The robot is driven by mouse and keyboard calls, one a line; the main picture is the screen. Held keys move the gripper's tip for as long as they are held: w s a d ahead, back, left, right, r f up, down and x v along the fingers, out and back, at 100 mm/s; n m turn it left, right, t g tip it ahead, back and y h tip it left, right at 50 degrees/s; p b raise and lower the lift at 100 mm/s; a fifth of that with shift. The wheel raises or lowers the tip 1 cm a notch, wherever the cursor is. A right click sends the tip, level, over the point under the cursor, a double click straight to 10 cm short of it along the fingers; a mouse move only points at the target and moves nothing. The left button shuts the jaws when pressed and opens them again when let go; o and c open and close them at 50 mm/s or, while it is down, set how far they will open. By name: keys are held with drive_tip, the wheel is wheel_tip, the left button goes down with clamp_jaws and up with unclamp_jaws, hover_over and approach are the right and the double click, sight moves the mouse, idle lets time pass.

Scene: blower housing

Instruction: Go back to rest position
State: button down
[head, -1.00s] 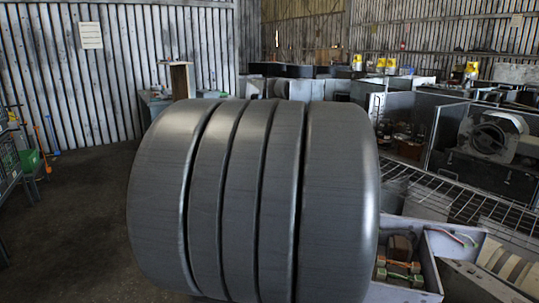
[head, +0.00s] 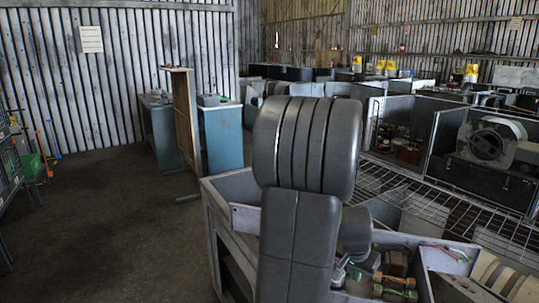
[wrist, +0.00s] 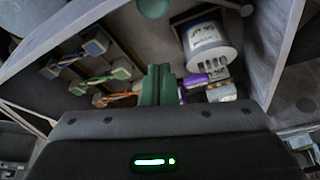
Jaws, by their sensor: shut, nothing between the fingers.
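In the wrist view my gripper (wrist: 158,85) shows as two green fingers held together with nothing between them. It hangs over a grey compartment holding parts, and I see no contact with them. To its left lie several connector pieces (wrist: 93,88) with green and orange wires. To its right are a white labelled cylinder (wrist: 209,45) and a part with a purple piece (wrist: 195,82). In the head view my own grey arm links stand in the middle and hide much of the bench, and I cannot make out the fingers clearly there.
A grey bench with compartments (head: 240,184) is in front of me, with wired pieces (head: 396,281) at its right. A wire rack (head: 430,205) runs behind it. A blower-like housing (head: 490,143) stands in a bay at right. An upright panel (head: 183,118) stands by blue cabinets. The left floor is clear.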

drive_tip(key=shift+w+d+r+n+p, duration=0.1)
drive_tip(key=shift+w+r+n+p, duration=0.1)
drive_tip(key=shift+w+n+p, duration=0.4)
drive_tip(key=w, duration=0.1)
drive_tip(key=w+d+b, duration=0.1)
drive_tip(key=w+d, duration=0.1)
drive_tip(key=shift+w+d+r, duration=0.1)
drive_tip(key=shift+d+r, duration=0.1)
drive_tip(key=shift+r, duration=0.05)
drive_tip(key=v, duration=0.9)
drive_tip(key=shift+s, duration=0.35)
drive_tip(key=shift+a, duration=0.15)
